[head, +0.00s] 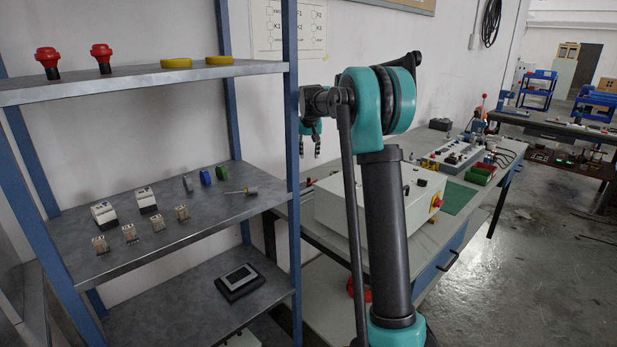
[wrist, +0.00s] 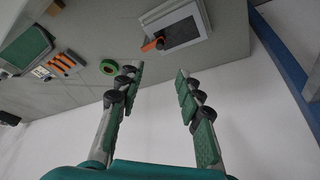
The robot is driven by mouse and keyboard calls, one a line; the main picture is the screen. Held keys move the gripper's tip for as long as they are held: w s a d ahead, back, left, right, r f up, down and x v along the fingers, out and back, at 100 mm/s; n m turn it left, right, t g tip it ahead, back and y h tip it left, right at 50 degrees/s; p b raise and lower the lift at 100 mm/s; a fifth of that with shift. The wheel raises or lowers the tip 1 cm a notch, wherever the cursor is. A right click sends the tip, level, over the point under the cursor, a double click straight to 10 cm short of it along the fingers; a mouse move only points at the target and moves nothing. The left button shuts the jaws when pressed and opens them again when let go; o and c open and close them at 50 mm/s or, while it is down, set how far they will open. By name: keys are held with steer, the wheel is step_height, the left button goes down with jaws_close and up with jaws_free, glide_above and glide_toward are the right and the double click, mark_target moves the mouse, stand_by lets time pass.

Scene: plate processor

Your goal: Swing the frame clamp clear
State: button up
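No contact with the clamp shows. In the head view, my gripper (head: 311,146) hangs small and partly hidden beside the shelf post. I cannot make out the clamp in the head view.
A blue post (wrist: 285,50) stands right. In the head view, a shelf (head: 180,215) is left and a white box (head: 335,208) is on the bench.

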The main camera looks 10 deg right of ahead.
mark_target(309, 179)
steer(key=x, duration=1.4)
steer(key=shift+f, duration=0.2)
jaws_close()
